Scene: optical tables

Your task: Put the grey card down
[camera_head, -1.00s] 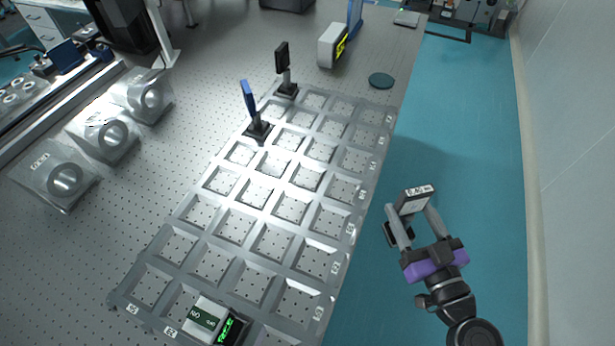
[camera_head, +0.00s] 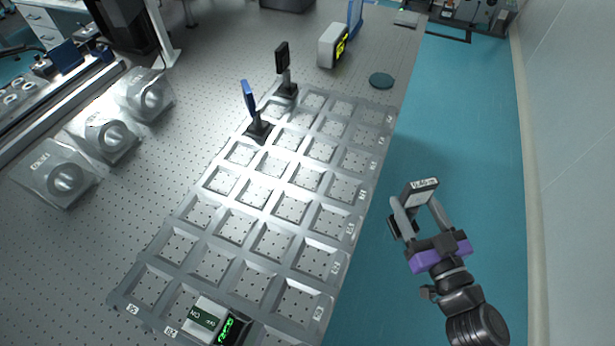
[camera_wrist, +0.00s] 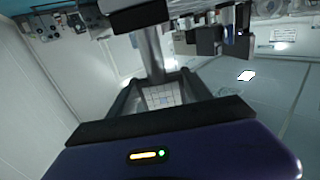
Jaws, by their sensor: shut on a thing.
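The grey card (camera_head: 416,197) is between the fingers of my gripper (camera_head: 421,208), which is shut on it. It has a white label along its top edge, too small to read. A dark base (camera_head: 402,226) shows beside the left finger. The card is held tilted, over the teal floor to the right of the table edge, apart from the table. In the wrist view a grey post (camera_wrist: 150,50) runs from a black block (camera_wrist: 138,16) towards the fingers.
A metal grid tray (camera_head: 340,262) with square compartments, mostly empty, lies on the perforated table (camera_head: 120,230). A white-and-green box and a lit display (camera_head: 232,328) sit at its near end. A dark disc (camera_head: 381,80) and a white instrument (camera_head: 331,46) stand beyond.

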